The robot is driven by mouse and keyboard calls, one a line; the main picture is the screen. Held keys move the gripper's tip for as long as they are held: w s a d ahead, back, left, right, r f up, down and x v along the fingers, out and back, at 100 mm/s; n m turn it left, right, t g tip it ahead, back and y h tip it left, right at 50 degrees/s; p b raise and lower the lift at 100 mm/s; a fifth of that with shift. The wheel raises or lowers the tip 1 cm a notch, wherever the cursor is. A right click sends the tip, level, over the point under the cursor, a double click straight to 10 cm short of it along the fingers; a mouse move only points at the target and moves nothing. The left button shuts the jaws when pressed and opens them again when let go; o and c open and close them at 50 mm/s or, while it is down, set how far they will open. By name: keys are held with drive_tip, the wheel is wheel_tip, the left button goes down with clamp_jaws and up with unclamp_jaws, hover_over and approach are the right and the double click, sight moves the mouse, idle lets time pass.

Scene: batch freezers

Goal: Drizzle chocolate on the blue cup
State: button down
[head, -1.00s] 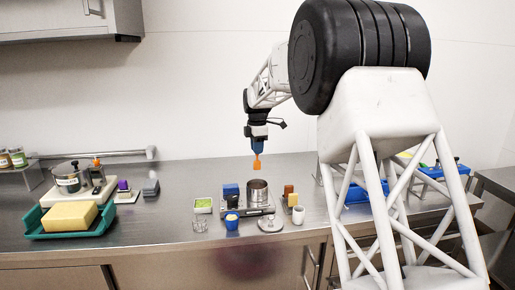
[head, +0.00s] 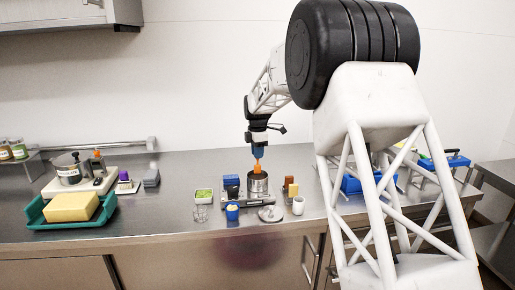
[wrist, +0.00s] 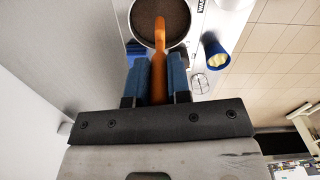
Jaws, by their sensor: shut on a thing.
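The blue cup (head: 232,212) stands near the front edge of the counter with a pale yellow scoop in it; it also shows in the wrist view (wrist: 215,54). A steel pot (head: 258,187) stands behind it to the right, and dark brown chocolate (wrist: 160,18) fills its inside in the wrist view. My gripper (head: 258,154) is shut on an orange utensil (wrist: 159,75), which points down. The utensil's far end is over or in the pot's mouth; I cannot tell if it touches the chocolate.
A blue box (head: 231,181) is left of the pot. A wire-frame cup (head: 200,213), a white cup (head: 298,205) and a round lid (head: 270,213) stand near the front. A teal tray (head: 40,222) with a yellow block is far left.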

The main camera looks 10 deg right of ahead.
drive_tip(key=shift+f, duration=2.2)
drive_tip(key=shift+r, duration=0.1)
drive_tip(key=shift+r, duration=4.1)
drive_tip(key=s+a, duration=1.1)
drive_tip(key=s, duration=0.2)
drive_tip(key=shift+s+a, duration=0.15)
drive_tip(key=shift+a, duration=0.1)
drive_tip(key=shift+f, duration=0.25)
wheel_tip(320, 180, down, 6)
drive_tip(key=shift+f, duration=0.25)
